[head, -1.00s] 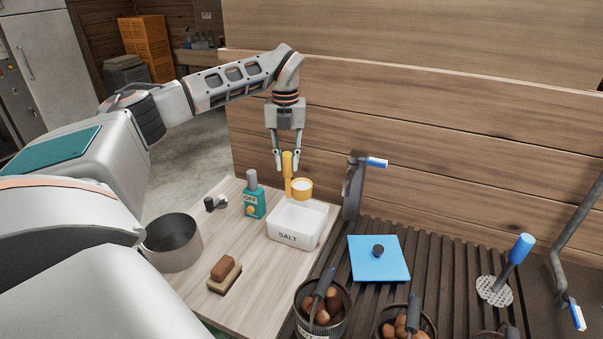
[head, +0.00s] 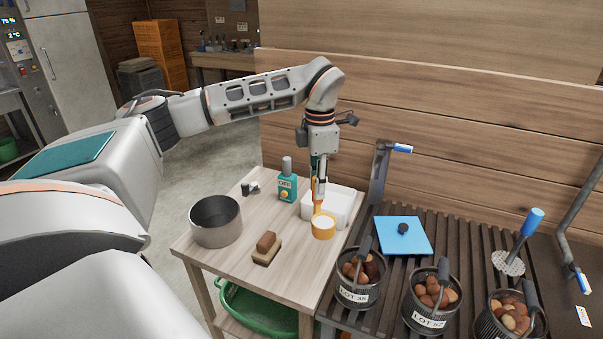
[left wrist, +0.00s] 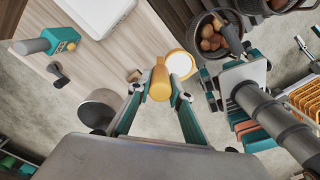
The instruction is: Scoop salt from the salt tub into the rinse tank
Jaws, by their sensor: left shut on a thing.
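My left gripper (head: 318,184) is shut on the upright handle of a yellow scoop (head: 323,229). In the left wrist view the handle sits between the fingers (left wrist: 160,90), and the scoop's cup (left wrist: 181,65) shows white inside, like salt. The white salt tub (head: 346,204) stands on the wooden table, partly hidden behind the gripper and scoop; the cup appears in front of it. The tub also shows at the top of the left wrist view (left wrist: 96,14). I cannot pick out the rinse tank for certain.
The table (head: 230,262) also holds a metal pot (head: 216,222), a brush (head: 267,249) and a teal bottle-like device (head: 287,182). To the right, a dark slatted surface (head: 455,235) carries a blue square plate with a knob (head: 405,237) and several chestnut baskets (head: 431,300).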

